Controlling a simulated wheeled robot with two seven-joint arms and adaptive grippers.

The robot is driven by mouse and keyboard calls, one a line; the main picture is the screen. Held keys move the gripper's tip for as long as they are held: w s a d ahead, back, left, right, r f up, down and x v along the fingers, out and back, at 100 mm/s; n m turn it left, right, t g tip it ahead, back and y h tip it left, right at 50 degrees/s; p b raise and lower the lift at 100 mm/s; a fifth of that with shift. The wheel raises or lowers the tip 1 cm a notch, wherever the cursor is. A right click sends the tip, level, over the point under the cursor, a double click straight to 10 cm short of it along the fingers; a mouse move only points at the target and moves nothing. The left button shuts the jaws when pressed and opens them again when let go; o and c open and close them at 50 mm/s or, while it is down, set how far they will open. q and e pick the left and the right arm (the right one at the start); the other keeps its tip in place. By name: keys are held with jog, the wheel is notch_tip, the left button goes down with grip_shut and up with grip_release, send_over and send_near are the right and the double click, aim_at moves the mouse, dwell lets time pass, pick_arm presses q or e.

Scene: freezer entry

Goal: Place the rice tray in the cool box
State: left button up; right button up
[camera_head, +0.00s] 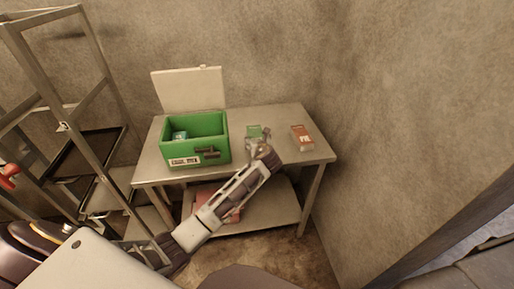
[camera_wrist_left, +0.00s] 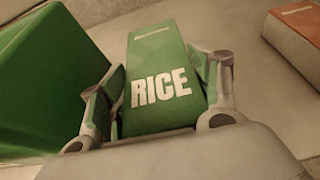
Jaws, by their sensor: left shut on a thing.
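The green rice tray (camera_wrist_left: 158,78), marked RICE, stands between the fingers of my left gripper (camera_wrist_left: 160,105) in the left wrist view. My left gripper is shut on it. In the head view the rice tray (camera_head: 254,131) shows just beyond the left gripper (camera_head: 262,145), over the right half of the table; whether it touches the tabletop I cannot tell. The green cool box (camera_head: 217,146) stands open to the left of the gripper, its pale lid raised at the back. A small teal item (camera_head: 180,135) lies inside it. The cool box wall (camera_wrist_left: 50,70) also fills the left of the wrist view.
An orange-red box (camera_head: 301,137) stands on the metal table (camera_head: 285,117) to the right of the gripper; it shows at the wrist view's upper right. A metal rack (camera_head: 75,100) stands to the left. A reddish item (camera_head: 232,211) lies on the lower shelf.

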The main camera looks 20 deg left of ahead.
pick_arm(q)
jog(key=shift+f, duration=1.8)
jog(key=o, duration=1.3)
jog(key=shift+f, duration=0.15)
jog(key=shift+s+d, duration=0.1)
jog(key=v, duration=1.2)
